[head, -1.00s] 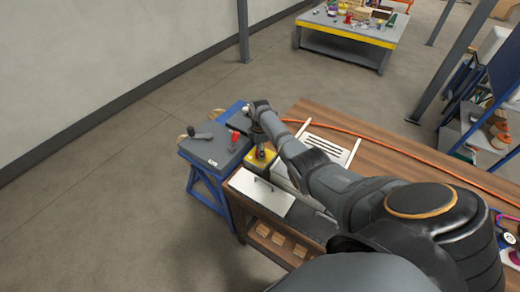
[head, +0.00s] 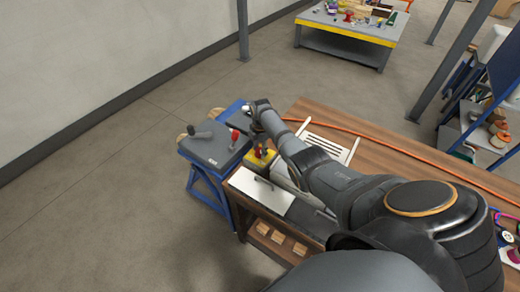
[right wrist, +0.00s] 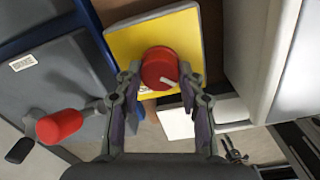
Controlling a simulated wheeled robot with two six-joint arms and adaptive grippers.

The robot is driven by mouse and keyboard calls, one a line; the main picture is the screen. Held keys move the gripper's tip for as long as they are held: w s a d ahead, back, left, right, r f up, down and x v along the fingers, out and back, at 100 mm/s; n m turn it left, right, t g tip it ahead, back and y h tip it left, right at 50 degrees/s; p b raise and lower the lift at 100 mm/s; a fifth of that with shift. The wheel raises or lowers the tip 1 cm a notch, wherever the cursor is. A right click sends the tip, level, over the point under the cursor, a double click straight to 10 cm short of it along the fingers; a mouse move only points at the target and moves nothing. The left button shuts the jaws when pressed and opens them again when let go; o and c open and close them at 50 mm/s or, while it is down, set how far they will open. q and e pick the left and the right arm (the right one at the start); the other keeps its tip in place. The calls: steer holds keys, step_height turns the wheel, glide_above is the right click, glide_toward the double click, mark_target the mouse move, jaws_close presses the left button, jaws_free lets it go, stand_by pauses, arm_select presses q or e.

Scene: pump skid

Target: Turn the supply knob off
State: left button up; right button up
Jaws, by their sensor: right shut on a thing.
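A round red knob (right wrist: 159,66) with a pale pointer mark sits on a yellow panel (right wrist: 128,42) in the right wrist view. The mark points toward the lower right of that picture. My right gripper (right wrist: 160,80) has a finger on each side of the knob and is shut on it. In the head view the yellow panel (head: 250,164) stands at the table's left end, with my right gripper (head: 262,148) over it and partly hiding the knob. My left gripper is not in view.
A grey box with a red-handled lever (head: 233,138) stands just left of the panel; the red handle (right wrist: 60,125) is close to my gripper in the wrist view. A white plate (head: 262,190) lies in front. An orange hose (head: 400,153) crosses the wooden table.

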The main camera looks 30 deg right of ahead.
mark_target(260, 151)
steer(key=o, duration=1.2)
step_height(260, 151, up, 12)
steer(key=shift+s, duration=0.1)
